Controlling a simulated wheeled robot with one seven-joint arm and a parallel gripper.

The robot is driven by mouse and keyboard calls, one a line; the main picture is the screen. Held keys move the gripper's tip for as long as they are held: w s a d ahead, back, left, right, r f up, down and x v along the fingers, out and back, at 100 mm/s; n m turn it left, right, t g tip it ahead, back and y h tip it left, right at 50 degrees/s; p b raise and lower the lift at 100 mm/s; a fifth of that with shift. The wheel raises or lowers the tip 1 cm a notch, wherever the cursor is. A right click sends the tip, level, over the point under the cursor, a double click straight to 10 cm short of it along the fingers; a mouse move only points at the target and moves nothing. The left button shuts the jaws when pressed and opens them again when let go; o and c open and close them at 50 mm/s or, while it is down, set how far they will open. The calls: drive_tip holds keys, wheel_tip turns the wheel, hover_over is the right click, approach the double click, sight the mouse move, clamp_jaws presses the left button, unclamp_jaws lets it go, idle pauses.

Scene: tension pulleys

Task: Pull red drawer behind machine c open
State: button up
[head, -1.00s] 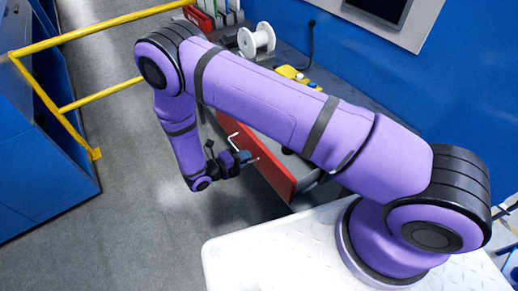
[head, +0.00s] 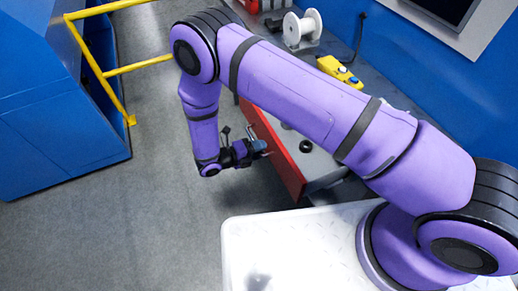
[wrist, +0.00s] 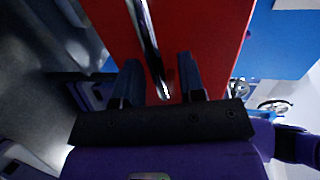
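The red drawer (head: 284,165) stands out from the grey bench in the head view, with grey interior and a dark ring-shaped part (head: 305,146) showing behind its front. My gripper (head: 264,147) is at the outer face of the drawer front. In the wrist view the red front (wrist: 210,35) fills the upper middle, and a shiny metal handle bar (wrist: 149,40) runs down between my two dark fingers (wrist: 160,80). The fingers are apart, with gaps beside the bar; I see no clear grip. My arm hides part of the drawer and bench in the head view.
A yellow control box (head: 338,70) and a white spool (head: 302,28) are on the bench. A yellow railing (head: 100,72) and blue cabinets (head: 60,130) stand at left. Grey floor (head: 150,190) between them and the drawer is clear.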

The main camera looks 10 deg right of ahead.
drive_tip(key=v, duration=1.1)
idle(0.3)
